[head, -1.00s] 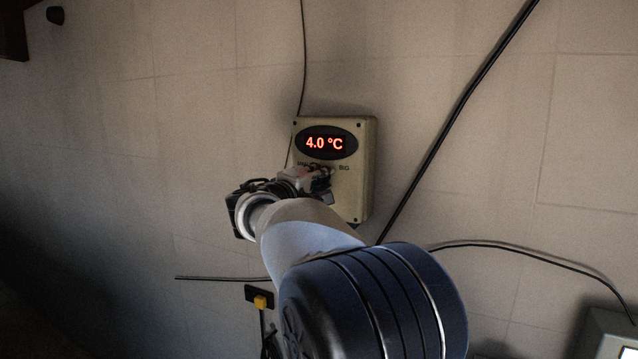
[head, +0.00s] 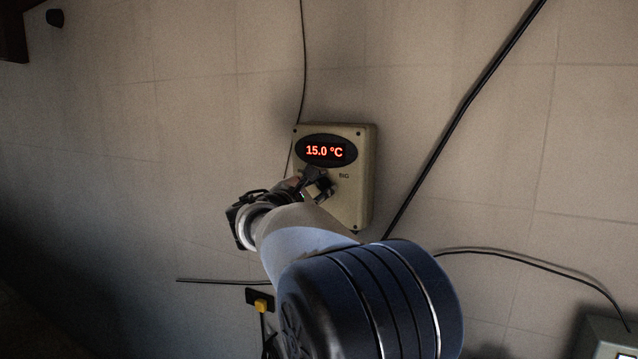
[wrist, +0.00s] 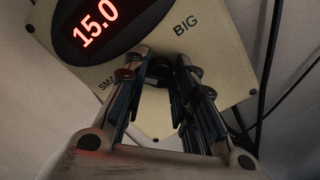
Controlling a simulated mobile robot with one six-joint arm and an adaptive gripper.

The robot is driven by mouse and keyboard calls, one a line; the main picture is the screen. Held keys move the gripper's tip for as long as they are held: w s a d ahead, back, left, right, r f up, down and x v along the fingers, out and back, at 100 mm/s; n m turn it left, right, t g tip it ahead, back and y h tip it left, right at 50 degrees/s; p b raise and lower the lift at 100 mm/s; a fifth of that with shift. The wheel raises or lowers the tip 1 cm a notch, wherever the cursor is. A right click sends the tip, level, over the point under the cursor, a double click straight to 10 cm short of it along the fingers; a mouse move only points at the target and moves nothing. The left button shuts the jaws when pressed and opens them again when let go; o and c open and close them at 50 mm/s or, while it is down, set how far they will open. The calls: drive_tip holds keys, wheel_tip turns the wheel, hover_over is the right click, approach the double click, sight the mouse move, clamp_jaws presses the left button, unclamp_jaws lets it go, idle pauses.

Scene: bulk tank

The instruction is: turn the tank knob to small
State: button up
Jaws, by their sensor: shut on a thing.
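The tank control box (head: 352,208) is a beige panel on the wall, with a dark oval display (head: 326,151) reading 15.0 °C in red. In the wrist view the dark knob (wrist: 160,69) sits below the display, between the partly covered "SMALL" label and the "BIG" label (wrist: 186,25). My gripper (wrist: 160,75) is shut on the knob, one finger on each side. In the head view my gripper (head: 318,184) is against the panel front and hides the knob and most of the left label. The knob's pointing direction cannot be made out.
A thin cable (head: 304,80) runs up the wall behind the box. A thicker black cable (head: 450,130) slants past its right side. A black holder with a yellow part (head: 261,303) is lower left. Another grey box (head: 606,338) stands at lower right.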

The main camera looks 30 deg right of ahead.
drive_tip(key=shift+n+p, duration=0.35)
drive_tip(key=shift+n, duration=0.55)
drive_tip(key=o, duration=1.1)
drive_tip(key=shift+a, duration=0.15)
drive_tip(key=v, duration=1.2)
drive_tip(key=shift+s, duration=0.1)
